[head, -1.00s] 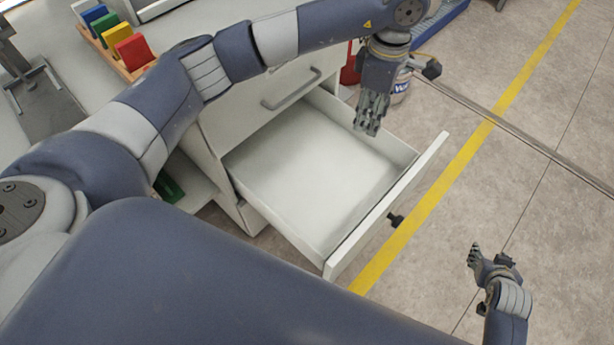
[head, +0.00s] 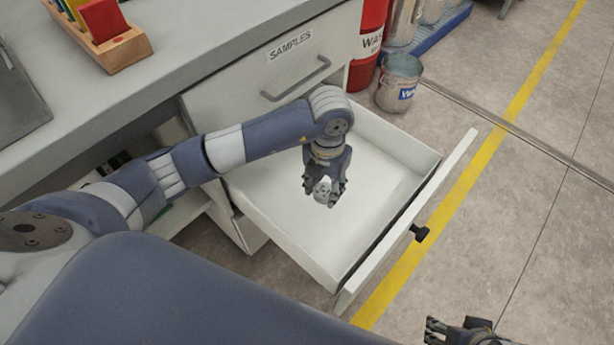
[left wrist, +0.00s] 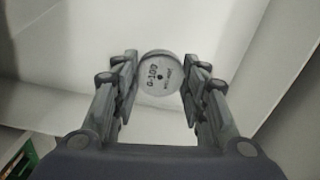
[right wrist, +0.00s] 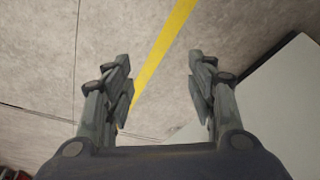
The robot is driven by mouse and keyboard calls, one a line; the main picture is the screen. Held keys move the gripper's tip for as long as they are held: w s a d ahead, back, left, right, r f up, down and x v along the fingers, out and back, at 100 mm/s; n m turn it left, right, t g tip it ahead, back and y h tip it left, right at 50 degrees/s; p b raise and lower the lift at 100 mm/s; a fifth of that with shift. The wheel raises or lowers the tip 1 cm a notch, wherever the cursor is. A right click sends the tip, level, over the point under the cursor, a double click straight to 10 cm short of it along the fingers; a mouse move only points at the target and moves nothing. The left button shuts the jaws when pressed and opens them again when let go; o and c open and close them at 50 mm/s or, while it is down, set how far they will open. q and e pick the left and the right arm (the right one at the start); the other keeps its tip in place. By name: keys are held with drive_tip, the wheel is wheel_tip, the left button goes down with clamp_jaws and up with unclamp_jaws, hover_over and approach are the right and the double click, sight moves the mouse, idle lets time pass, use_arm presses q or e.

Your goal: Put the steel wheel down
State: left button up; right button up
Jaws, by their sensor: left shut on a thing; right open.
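The steel wheel (left wrist: 160,74) is a small round grey disc with dark lettering that reads G-100. It sits between the fingertips of my left gripper (left wrist: 160,85), which is shut on it. In the head view the wheel (head: 323,192) shows at the tip of my left gripper (head: 325,185), over the open white drawer (head: 285,225). I cannot tell whether the wheel touches the drawer floor. My right gripper (right wrist: 160,85) is open and empty, over the floor outside the drawer. Only part of it shows at the bottom of the head view.
A closed drawer labelled SAMPLES (head: 265,70) is above. A metal bucket (head: 399,82) and a red container (head: 368,40) stand behind. A wooden rack (head: 105,45) sits on the worktop. The drawer looks otherwise empty.

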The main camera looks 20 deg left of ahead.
use_arm(q)
drive_tip(key=b, duration=0.1)
hover_over(321, 216)
wheel_tip(321, 216, down, 6)
drive_tip(key=shift+r, duration=0.1)
wheel_tip(321, 216, down, 4)
drive_tip(key=shift+b, duration=0.7)
use_arm(e)
drive_tip(key=w+a+t, duration=0.2)
drive_tip(key=w+t, duration=0.1)
drive_tip(key=w, duration=0.3)
drive_tip(key=shift+r+y, duration=0.2)
drive_tip(key=shift+y, duration=0.2)
drive_tip(key=shift+w, duration=0.2)
use_arm(q)
drive_tip(key=shift+f, duration=0.2)
drive_tip(key=o, duration=1.1)
use_arm(e)
drive_tip(key=shift+w+a+r+t, duration=0.1)
drive_tip(key=shift+w+r+t, duration=0.1)
drive_tip(key=shift+w+t, duration=0.1)
